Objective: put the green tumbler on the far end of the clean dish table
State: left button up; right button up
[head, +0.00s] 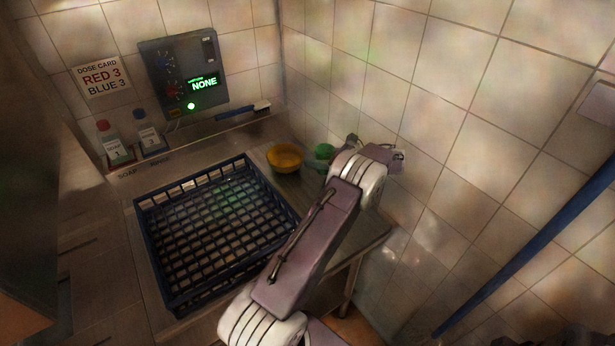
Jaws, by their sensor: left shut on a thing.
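The green tumbler (325,151) is at the far right of the dish table (366,243), close to the tiled wall and right of an orange bowl. My left gripper (322,158) is shut on the tumbler. My own wrist and forearm cover part of the view there. I cannot tell whether the tumbler's base touches the table. My right gripper is not in view.
The orange bowl (285,158) stands just left of the tumbler. An empty dark blue dish rack (290,204) fills the middle. Two bottles (112,145) stand on the back ledge, where a brush (243,111) lies. A control box (186,72) hangs above.

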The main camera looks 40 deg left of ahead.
pick_arm(q)
jog(key=f, duration=0.3)
jog(key=shift+s+d+f, duration=0.1)
jog(key=shift+s+d, duration=0.15)
jog(key=shift+s, duration=0.15)
jog(key=f, duration=0.2)
jog(key=w+f, duration=0.1)
jog(key=shift+a+p, duration=0.3)
jog(key=shift+a, duration=0.05)
jog(key=f, duration=0.3)
jog(key=shift+s+d, duration=0.25)
jog(key=shift+s, duration=0.05)
jog(key=shift+w+a+f, duration=0.15)
jog(key=shift+f, duration=0.15)
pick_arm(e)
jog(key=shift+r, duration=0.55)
pick_arm(q)
jog(key=o, duration=1.2)
jog(key=shift+o, duration=0.8)
jog(key=shift+r, duration=0.1)
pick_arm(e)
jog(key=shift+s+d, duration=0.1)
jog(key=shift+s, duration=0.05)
